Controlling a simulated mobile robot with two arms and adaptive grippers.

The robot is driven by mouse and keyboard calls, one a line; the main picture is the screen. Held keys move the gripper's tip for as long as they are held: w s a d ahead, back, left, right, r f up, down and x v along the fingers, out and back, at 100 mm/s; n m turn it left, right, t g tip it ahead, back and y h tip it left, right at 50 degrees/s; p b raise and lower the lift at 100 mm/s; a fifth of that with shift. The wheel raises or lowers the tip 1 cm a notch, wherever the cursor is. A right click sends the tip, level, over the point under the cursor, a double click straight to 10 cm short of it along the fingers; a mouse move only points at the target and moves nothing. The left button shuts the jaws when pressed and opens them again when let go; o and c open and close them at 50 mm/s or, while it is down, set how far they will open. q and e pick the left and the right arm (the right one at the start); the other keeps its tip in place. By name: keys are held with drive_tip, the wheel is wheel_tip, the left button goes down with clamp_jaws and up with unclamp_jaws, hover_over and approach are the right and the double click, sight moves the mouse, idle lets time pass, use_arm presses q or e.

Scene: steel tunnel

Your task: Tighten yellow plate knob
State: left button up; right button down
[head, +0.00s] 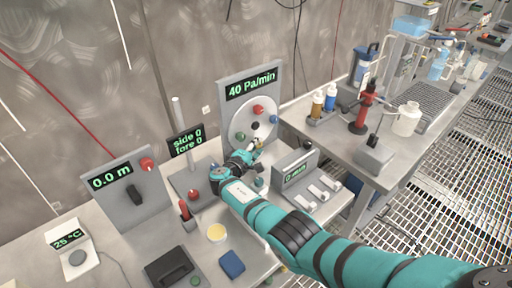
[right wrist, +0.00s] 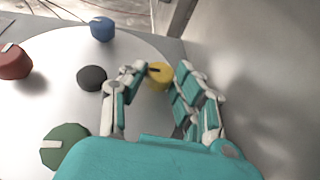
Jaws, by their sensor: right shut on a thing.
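The yellow knob (right wrist: 160,76) sits on the round pale plate (right wrist: 60,105), between the fingers of my right gripper (right wrist: 152,80). The gripper is shut on it, and the fingers partly cover its sides. A black knob (right wrist: 91,78) is at the plate's middle, with red (right wrist: 14,62), blue (right wrist: 101,28) and green (right wrist: 65,148) knobs around it. In the head view the plate (head: 268,132) is on an upright grey panel reading "40 Pa/min" (head: 251,84). My right gripper (head: 255,150) reaches its lower edge. My left gripper is not in view.
A grey box with white switches (head: 318,190) stands close to the right of my arm. A "side 0 fore 0" display (head: 187,140) and a red-knobbed panel (head: 128,190) stand to the left. A second bench with bottles (head: 330,98) is at the right.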

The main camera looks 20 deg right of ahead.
drive_tip(key=shift+d+r+g+y+p, duration=0.1)
drive_tip(key=shift+r+g+y+p, duration=0.35)
drive_tip(key=shift+p, duration=0.65)
drive_tip(key=shift+f+m+g+y+p, duration=0.15)
drive_tip(key=shift+m+g+y+p, duration=0.1)
drive_tip(key=shift+m+y+p, duration=0.25)
drive_tip(key=shift+f, duration=0.15)
drive_tip(key=c, duration=1)
unclamp_jaws()
drive_tip(key=shift+s+a, duration=0.3)
drive_tip(key=shift+a, duration=0.1)
drive_tip(key=v, duration=0.6)
drive_tip(key=shift+s+r, duration=0.15)
drive_tip(key=shift+r, duration=0.2)
